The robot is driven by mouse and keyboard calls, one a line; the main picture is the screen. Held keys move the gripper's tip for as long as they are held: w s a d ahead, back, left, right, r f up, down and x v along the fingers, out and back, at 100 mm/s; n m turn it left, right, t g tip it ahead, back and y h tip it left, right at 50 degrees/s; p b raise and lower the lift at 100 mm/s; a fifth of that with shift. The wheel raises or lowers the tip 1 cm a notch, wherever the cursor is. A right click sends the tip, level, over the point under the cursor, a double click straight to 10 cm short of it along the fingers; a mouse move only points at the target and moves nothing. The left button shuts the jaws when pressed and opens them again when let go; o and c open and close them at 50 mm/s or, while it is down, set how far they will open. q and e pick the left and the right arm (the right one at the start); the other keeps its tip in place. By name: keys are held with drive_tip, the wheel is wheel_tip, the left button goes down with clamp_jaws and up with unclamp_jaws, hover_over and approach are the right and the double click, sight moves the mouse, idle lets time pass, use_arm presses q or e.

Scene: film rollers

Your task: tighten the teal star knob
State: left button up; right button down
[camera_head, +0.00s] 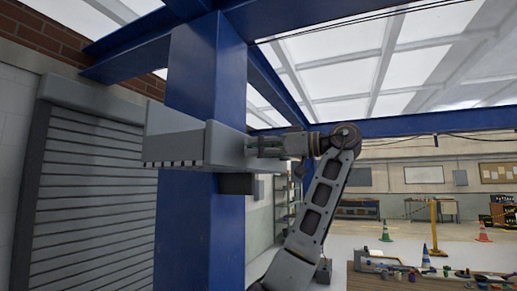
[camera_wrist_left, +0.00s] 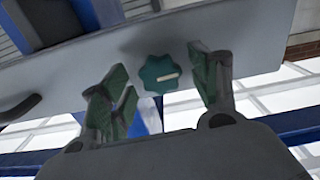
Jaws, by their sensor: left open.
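The teal star knob (camera_wrist_left: 160,73) is on the flat grey face of a box-like housing (camera_wrist_left: 248,35) in the left wrist view. My left gripper (camera_wrist_left: 161,84) is open, with one green-padded finger on each side of the knob and gaps between. In the head view the housing (camera_head: 185,145) is on a blue column, and my left gripper (camera_head: 262,145) points left at its right-hand face, very close to it. The knob cannot be made out there. My right gripper is not in view.
A grey roller shutter (camera_head: 90,190) is at left. A workbench (camera_head: 385,279) with small items is at lower right. Cones and open floor lie beyond.

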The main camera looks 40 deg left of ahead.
use_arm(q)
drive_tip(key=shift+a, duration=0.1)
drive_tip(key=c, duration=1)
drive_tip(key=shift+m, duration=9)
